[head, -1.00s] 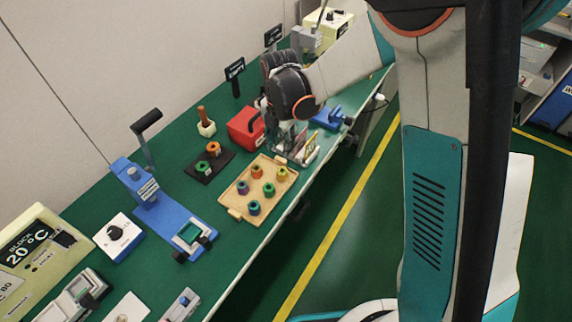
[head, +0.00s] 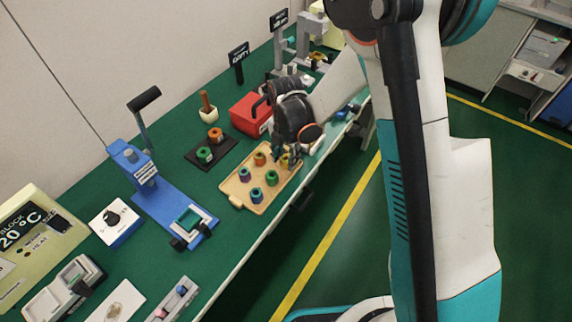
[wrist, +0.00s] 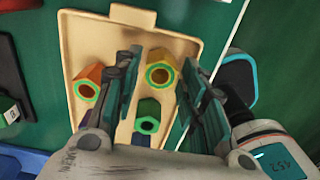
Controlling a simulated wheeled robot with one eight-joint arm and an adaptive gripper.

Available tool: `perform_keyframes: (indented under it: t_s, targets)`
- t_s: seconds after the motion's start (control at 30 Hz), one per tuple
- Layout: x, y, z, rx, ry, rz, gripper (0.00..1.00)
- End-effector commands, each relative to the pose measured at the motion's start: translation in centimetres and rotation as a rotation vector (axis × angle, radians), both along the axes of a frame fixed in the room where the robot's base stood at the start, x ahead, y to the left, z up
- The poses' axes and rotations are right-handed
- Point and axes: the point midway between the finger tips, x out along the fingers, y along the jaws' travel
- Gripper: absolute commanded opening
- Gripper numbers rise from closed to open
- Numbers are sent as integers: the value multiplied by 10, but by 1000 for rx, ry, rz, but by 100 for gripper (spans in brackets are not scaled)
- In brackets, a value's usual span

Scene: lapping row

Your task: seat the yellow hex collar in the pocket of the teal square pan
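The yellow hex collar (wrist: 160,68) stands upright at one end of the wooden tray (wrist: 82,28), its hole ringed green inside. In the wrist view it lies between the two fingertips of my gripper (wrist: 160,62), with gaps on both sides. My gripper is open; how far above the collar its tips are is hard to tell. In the head view my gripper (head: 286,157) is over the tray's right end and partly hides the yellow collar. The teal square pan (head: 189,219) sits on the blue press base (head: 165,204), to the left of the tray.
Orange (wrist: 88,82) and green (wrist: 148,117) collars stand close by in the tray; purple (head: 244,174) and blue (head: 257,195) ones are farther left. A black plate (head: 208,153) with two collars and a red box (head: 249,114) lie behind. A lever press (head: 133,165) stands over the blue base.

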Motion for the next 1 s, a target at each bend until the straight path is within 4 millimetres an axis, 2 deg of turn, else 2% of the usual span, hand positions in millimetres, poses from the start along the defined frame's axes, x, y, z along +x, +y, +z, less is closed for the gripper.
perform_keyframes:
  t_s: [0.03,0.1,0.33,0.37,0.5,0.83,1.0]
  targets:
    - [1,0,-11,0,0,0,38]
    - [1,0,-18,0,0,0,38]
    - [0,0,-18,0,0,0,38]
    - [0,0,-18,0,0,0,36]
    - [0,0,-18,0,0,0,4]
    - [0,0,-18,0,0,0,4]
    - [1,0,-9,0,0,0,4]
